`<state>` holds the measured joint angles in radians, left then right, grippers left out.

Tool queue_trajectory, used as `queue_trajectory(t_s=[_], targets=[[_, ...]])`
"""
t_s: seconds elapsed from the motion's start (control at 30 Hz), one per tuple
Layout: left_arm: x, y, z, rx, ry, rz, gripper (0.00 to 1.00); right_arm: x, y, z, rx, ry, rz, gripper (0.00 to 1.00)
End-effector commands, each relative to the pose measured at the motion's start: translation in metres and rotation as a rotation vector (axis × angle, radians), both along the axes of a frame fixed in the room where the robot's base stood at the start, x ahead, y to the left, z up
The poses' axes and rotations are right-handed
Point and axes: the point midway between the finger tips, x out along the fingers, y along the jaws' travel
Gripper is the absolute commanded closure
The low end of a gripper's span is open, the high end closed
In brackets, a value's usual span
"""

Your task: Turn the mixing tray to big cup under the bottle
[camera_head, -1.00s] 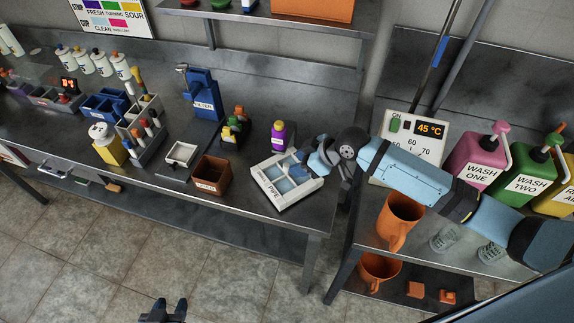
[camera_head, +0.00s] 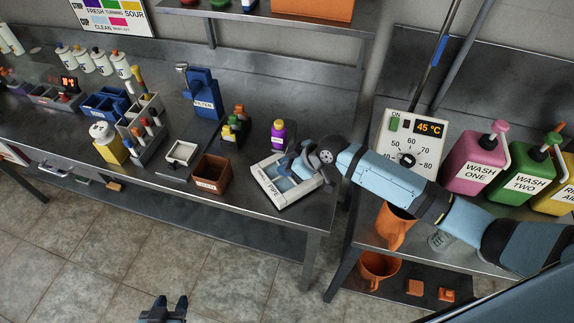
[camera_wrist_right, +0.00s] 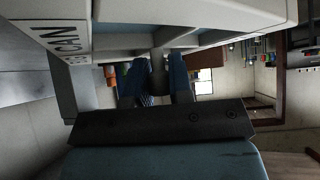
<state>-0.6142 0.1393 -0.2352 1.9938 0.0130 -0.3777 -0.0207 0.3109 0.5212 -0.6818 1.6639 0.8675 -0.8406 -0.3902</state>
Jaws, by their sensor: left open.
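The white mixing tray (camera_head: 285,199) with pale blue compartments and a "PIPE" label sits on the steel bench near its right end. My right gripper (camera_head: 292,168) is over the tray's back right part, covering some compartments. In the right wrist view, its two blue fingers (camera_wrist_right: 157,82) stand on either side of a grey post (camera_wrist_right: 157,72) below a white body (camera_wrist_right: 190,12); whether they grip it is unclear. My left gripper (camera_head: 165,310) is open and empty, low over the floor.
A brown box (camera_head: 210,174) and small white dish (camera_head: 181,153) stand left of the tray. A blue filter stand (camera_head: 202,95) is behind. Right of a gap, another table holds a temperature panel (camera_head: 410,145), wash jugs (camera_head: 476,160) and an orange mug (camera_head: 394,228).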

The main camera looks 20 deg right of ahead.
Motion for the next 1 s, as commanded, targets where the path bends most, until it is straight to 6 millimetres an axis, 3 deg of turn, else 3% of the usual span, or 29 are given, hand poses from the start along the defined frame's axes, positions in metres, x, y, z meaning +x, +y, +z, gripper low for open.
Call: queue_trajectory(t_s=[0.13,0.47,0.83,0.87,0.9,0.93,1.0], targets=[[0.0,0.0,-0.006,0.0,0.0,0.0,0.57,0.001,-0.001,-0.002,-0.002,-0.001,0.021,1.0],[-0.001,0.0,-0.041,0.002,0.004,0.001,0.57,0.001,-0.001,-0.004,-0.003,0.0,0.247,1.0],[0.0,0.0,-0.039,0.001,0.0,0.001,0.57,0.001,0.0,0.0,-0.001,-0.001,0.275,1.0],[0.0,0.0,-0.038,0.0,-0.001,0.001,0.57,0.001,0.0,0.0,-0.001,-0.001,0.275,0.73],[0.0,0.0,-0.038,0.0,-0.002,0.001,0.57,0.0,0.0,0.0,0.0,0.0,0.274,0.64],[0.0,0.0,-0.037,0.0,-0.003,0.001,0.57,0.0,0.0,0.0,0.0,0.0,0.274,0.57],[0.001,0.0,-0.037,0.0,-0.003,0.001,0.57,0.0,0.0,0.0,0.0,0.0,0.274,0.54]])
